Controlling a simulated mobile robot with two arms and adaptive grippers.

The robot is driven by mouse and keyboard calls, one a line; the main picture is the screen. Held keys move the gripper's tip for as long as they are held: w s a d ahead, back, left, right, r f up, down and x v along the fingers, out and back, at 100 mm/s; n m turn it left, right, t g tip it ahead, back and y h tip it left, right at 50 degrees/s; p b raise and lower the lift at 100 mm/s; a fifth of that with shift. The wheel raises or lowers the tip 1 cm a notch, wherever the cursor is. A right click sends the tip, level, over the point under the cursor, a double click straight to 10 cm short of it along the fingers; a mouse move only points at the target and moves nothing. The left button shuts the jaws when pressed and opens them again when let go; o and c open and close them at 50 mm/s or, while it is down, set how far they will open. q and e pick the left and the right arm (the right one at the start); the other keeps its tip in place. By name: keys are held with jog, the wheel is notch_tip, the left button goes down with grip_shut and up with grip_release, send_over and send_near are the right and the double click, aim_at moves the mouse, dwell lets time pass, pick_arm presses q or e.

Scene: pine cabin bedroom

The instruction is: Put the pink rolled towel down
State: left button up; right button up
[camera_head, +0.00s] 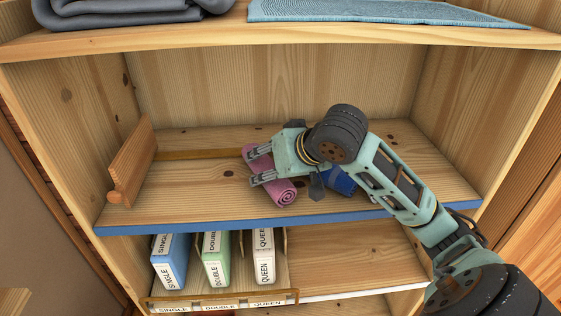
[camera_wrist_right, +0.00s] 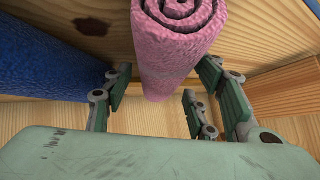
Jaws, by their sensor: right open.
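The pink rolled towel (camera_head: 277,184) lies on the blue-edged middle shelf (camera_head: 350,208) in the head view. It also shows in the right wrist view (camera_wrist_right: 172,62), its spiral end at the top. My right gripper (camera_head: 258,166) reaches in from the right with its fingers over the towel. In the wrist view the fingers stand apart on both sides of the towel, with gaps visible. The gripper is open. A blue rolled towel (camera_head: 340,181) lies just right of the pink one, partly hidden by my gripper and arm. My left gripper is not in view.
A wooden divider (camera_head: 132,161) stands at the shelf's left, with free shelf between it and the pink towel. The shelf above holds a grey folded cloth (camera_head: 130,12) and a blue textile (camera_head: 380,12). Below are labelled bundles in a bin (camera_head: 222,300).

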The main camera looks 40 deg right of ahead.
jog(key=b+v, duration=0.2)
jog(key=v, duration=0.9)
jog(key=shift+s+r, duration=0.2)
jog(key=shift+s, duration=0.1)
